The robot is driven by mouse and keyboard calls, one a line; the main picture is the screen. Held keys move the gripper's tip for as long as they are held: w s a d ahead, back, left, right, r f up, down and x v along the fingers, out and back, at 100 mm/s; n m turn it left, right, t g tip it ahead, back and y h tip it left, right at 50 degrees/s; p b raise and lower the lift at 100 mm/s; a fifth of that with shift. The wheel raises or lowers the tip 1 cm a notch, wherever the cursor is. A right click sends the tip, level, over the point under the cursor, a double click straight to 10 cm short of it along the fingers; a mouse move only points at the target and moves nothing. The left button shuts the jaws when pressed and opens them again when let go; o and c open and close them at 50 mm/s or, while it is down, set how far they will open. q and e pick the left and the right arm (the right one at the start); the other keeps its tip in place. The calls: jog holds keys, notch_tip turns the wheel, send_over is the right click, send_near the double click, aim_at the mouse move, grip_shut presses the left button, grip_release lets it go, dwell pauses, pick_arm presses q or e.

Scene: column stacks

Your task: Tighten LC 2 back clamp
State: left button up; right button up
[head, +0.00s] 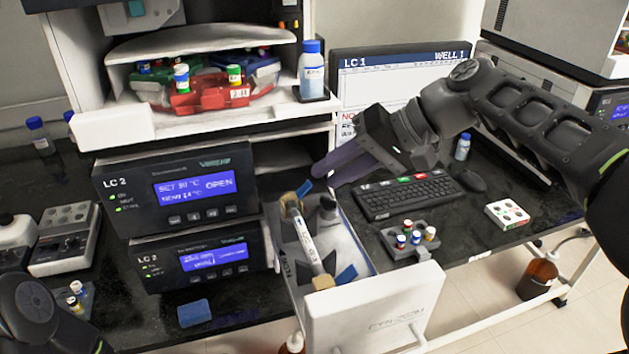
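The LC 2 stack has two modules; the upper module (180,188) reads OPEN on its blue screen. A white drawer (375,305) is pulled out beside them. In it a white labelled column (305,240) lies lengthwise between two tan end pieces. The back clamp has a small blue lever (304,188) at the far end; a second blue lever (346,273) is at the near end. My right gripper (325,179) has its dark purple fingers just right of the back clamp, apparently apart from it. Its finger opening is unclear. My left gripper is out of view.
A bottle with a blue cap (312,75) and a red vial tray (208,95) stand on the shelf above. A vial rack (410,243), keyboard (410,194) and monitor (400,75) are to the right. A blue block (194,313) lies in front of LC 2.

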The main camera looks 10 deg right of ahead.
aim_at(297, 199)
jog(key=shift+x, duration=2.2)
jog(key=shift+c, duration=0.4)
grip_shut()
